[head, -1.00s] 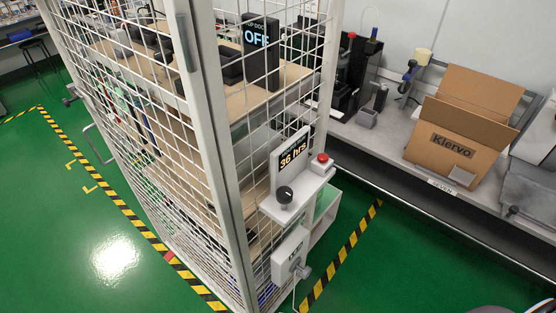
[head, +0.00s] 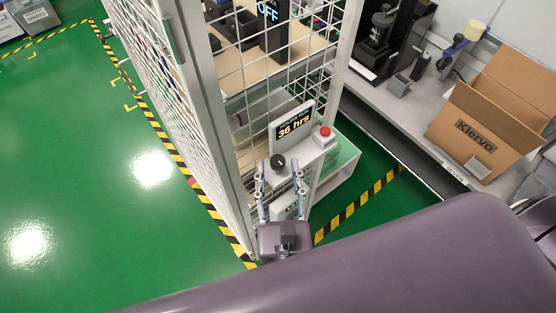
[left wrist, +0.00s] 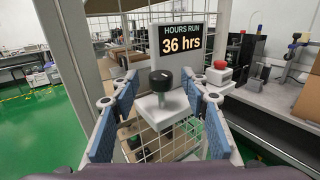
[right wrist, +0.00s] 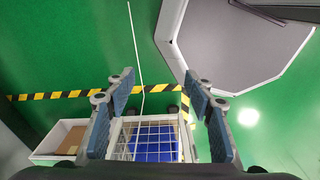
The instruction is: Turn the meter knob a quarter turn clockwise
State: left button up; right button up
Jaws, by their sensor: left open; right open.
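The meter knob (head: 278,161) is a round black knob on a white bracket on the cage's corner side, below a display (head: 294,126) reading 36 hrs. In the left wrist view the knob (left wrist: 161,81) sits ahead, between the fingertips, with a gap on each side. My left gripper (head: 280,173) is open and empty, its blue-padded fingers pointing at the knob. My right gripper (right wrist: 159,78) is open and empty over the green floor; it does not show in the head view. I cannot clearly read the knob's pointer now.
The white mesh cage (head: 222,120) stands behind and left. A bench with a cardboard box (head: 485,125) is at the right. Green floor (head: 90,180) is open at the left.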

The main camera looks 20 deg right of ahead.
pick_arm(q)
jog(key=shift+x, duration=0.8)
pick_arm(e)
jog(key=shift+w+d+r, duration=0.15)
jog(key=shift+d, duration=0.25)
jog(key=shift+w+d+r, duration=0.1)
jog(key=shift+d, duration=0.25)
pick_arm(q)
grip_shut()
pick_arm(e)
jog(key=shift+w, duration=0.1)
